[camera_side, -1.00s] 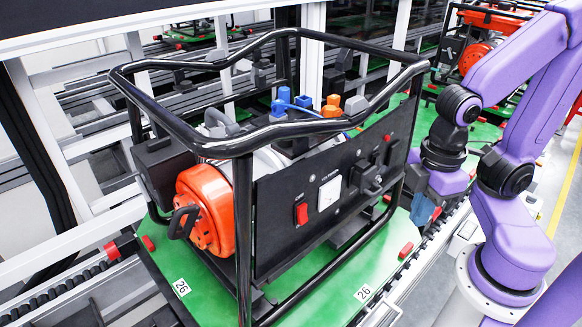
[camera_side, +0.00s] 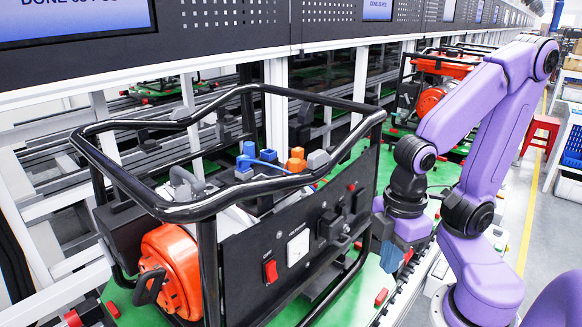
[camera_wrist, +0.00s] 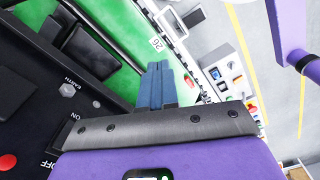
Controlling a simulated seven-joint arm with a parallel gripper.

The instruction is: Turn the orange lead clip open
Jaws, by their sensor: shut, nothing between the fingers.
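The orange lead clip (camera_side: 296,161) is a small orange block on top of the generator, beside a grey block, behind the black top tube in the side view. It is too small there to tell how it is turned, and it does not show in the wrist view. My gripper (camera_side: 389,258) is low beside the right end of the generator's black panel, well below and to the right of the clip. Its blue fingers (camera_wrist: 161,84) are shut and empty, pointing down towards the green pallet in the wrist view.
The black tube frame (camera_side: 205,208) surrounds the generator and passes in front of the clip. Blue clips (camera_side: 248,155) with a blue lead sit left of the orange one. The panel (camera_side: 285,240) carries switches and sockets. The green pallet (camera_wrist: 118,40) lies beneath; an aisle is at right.

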